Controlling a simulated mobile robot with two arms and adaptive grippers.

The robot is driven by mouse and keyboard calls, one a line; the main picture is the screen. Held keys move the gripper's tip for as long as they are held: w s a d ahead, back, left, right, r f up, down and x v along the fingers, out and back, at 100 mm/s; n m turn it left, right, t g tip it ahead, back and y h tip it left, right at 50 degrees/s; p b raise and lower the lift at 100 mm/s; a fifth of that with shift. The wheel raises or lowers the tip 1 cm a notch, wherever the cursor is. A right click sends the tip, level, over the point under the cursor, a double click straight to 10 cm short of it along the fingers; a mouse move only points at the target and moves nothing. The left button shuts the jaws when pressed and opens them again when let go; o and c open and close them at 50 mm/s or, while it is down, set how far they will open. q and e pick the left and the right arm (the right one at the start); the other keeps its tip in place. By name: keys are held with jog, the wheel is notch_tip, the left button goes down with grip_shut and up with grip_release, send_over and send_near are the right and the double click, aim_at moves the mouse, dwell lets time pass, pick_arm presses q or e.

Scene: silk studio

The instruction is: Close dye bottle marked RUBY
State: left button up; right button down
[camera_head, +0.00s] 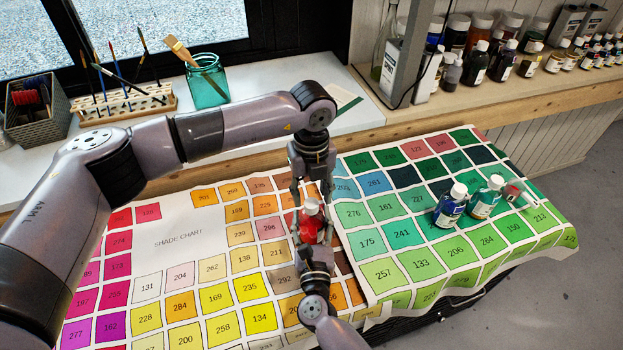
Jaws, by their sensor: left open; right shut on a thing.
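The red dye bottle (309,230) with a white cap (311,206) stands upright at the middle of the shade chart cloth; its label is too small to read. My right gripper (316,240) comes from the near side and is shut on the bottle's body, partly hiding it. My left gripper (311,196) points down from above, open, with its fingers on either side of the white cap. I cannot tell whether the fingers touch the cap, or whether the cap is seated on the neck.
A teal jar (207,84) with a brush and a brush rack (125,101) stand on the back ledge. The chart's left side is clear.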

pick_arm(q)
jog(key=shift+f, duration=1.25)
jog(key=shift+c, duration=0.3)
grip_shut()
jog(key=m, duration=0.6)
jog(key=shift+m, duration=0.4)
jog(key=m, duration=0.6)
jog(key=shift+m, duration=0.3)
jog(key=m, duration=1.1)
jog(key=shift+o, duration=1)
grip_release()
